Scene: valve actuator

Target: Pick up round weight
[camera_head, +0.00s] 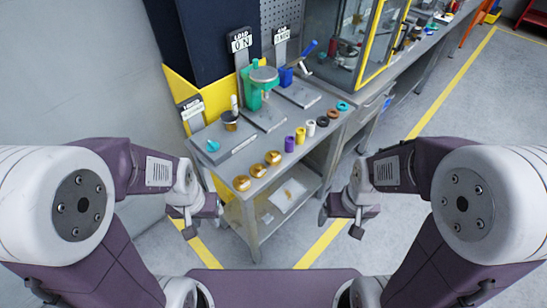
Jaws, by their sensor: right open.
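Three round gold-coloured weights stand in a row near the front left edge of the grey bench top (225,168): the left weight (241,183), the middle weight (257,170) and the right weight (273,158). My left gripper (203,221) is open and empty, below and left of the weights in the picture, apart from them. My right gripper (340,224) is open and empty, to the right of the bench's front leg. Neither gripper touches anything.
Purple (290,144), yellow (300,134) and several other small coloured rings line the bench edge. A green fixture (254,92) and a dark cylinder (230,121) stand behind on plates. A lower shelf (287,197) lies under the bench top. A yellow-framed cabinet (369,45) stands beyond.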

